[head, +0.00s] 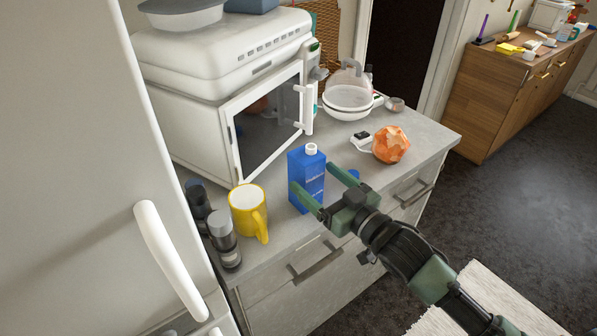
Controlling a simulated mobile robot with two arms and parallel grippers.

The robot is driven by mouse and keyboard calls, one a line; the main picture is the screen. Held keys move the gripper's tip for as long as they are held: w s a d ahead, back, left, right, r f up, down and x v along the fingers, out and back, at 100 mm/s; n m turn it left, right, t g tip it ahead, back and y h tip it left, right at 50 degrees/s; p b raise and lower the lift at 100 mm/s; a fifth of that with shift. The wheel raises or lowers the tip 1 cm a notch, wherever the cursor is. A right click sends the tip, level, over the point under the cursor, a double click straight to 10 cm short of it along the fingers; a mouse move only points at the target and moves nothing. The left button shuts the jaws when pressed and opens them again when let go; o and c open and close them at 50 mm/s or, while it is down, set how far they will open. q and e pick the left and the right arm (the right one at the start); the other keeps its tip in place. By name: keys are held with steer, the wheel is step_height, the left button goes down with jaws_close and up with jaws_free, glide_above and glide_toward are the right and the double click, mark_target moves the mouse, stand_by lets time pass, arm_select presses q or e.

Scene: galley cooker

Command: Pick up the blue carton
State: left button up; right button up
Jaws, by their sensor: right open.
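The blue carton (308,172) with a white cap stands upright on the grey counter in front of the white microwave. My right gripper (311,182) reaches in from the lower right and is open. One green finger is in front of the carton's lower left part, and the other is at its right side. I cannot tell whether either finger touches the carton. My left gripper is not in view.
A yellow mug (248,212) and dark grinders (223,238) stand left of the carton. The microwave (268,118) is behind it. An orange crumpled object (391,144) and white bowls (347,101) are to the right. The counter's front edge lies below the carton.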

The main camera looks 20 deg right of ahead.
steer(key=x, duration=0.3)
steer(key=shift+r+p, duration=0.2)
steer(key=shift+p, duration=0.2)
steer(key=p+x, duration=0.1)
steer(key=x, duration=0.3)
steer(key=shift+a+f, duration=0.15)
steer(key=shift+f, duration=0.05)
steer(key=c, duration=1.7)
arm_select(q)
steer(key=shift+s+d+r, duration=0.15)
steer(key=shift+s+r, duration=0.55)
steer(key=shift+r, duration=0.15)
arm_select(e)
steer(key=shift+r, duration=0.1)
jaws_close()
steer(key=shift+r, duration=0.1)
step_height(320, 180, up, 20)
